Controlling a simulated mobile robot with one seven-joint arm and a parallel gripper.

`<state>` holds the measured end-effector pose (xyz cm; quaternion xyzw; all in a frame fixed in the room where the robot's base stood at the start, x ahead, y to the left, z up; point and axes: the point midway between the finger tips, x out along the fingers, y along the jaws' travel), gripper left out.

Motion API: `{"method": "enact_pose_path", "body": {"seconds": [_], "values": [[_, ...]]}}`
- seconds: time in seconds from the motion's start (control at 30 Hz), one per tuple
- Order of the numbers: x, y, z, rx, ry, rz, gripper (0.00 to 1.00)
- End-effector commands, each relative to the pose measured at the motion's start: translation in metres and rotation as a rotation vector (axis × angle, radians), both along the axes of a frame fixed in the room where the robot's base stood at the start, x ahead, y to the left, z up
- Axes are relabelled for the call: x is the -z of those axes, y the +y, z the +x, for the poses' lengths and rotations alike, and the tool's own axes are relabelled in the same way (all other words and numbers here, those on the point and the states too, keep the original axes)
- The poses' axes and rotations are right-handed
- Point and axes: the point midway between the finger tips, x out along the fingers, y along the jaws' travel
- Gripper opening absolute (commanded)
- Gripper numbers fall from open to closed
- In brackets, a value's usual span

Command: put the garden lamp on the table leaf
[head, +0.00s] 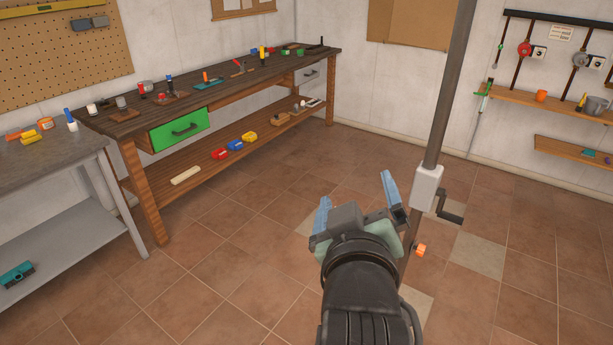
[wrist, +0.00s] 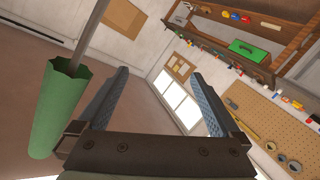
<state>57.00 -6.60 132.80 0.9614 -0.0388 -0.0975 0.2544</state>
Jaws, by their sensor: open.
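My gripper (head: 355,187) is open over the tiled floor, with its two blue fingers apart and nothing visible between them. Its spread fingers also show in the wrist view (wrist: 160,73). I cannot pick out a garden lamp in either view. No table leaf can be made out for certain either. A grey table top (head: 40,160) shows at the left edge of the head view, and a dark wooden workbench (head: 235,78) stands along the back wall, both with small items on them.
A grey pole (head: 450,100) with a white crank box (head: 428,188) stands just right of my gripper. In the wrist view, a green scalloped sleeve (wrist: 58,110) surrounds a pole. Shelves (head: 545,105) hang at right. Floor between gripper and workbench is clear.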

Motion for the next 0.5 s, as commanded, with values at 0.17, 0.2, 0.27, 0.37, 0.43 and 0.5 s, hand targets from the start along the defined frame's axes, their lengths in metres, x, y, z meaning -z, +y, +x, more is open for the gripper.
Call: {"method": "enact_pose_path", "body": {"seconds": [0.17,0.2,0.27,0.37,0.43,0.5], "values": [[-0.171,0.037,-0.036,-0.084,-0.524,0.215,1.0],[-0.2,0.043,-0.05,-0.115,-0.618,0.261,1.0],[-0.236,0.052,-0.073,-0.161,-0.742,0.323,1.0],[-0.276,0.061,-0.105,-0.23,-0.891,0.401,1.0],[-0.292,0.064,-0.12,-0.264,-0.952,0.435,1.0],[-0.3,0.066,-0.129,-0.283,-0.985,0.453,1.0]]}}
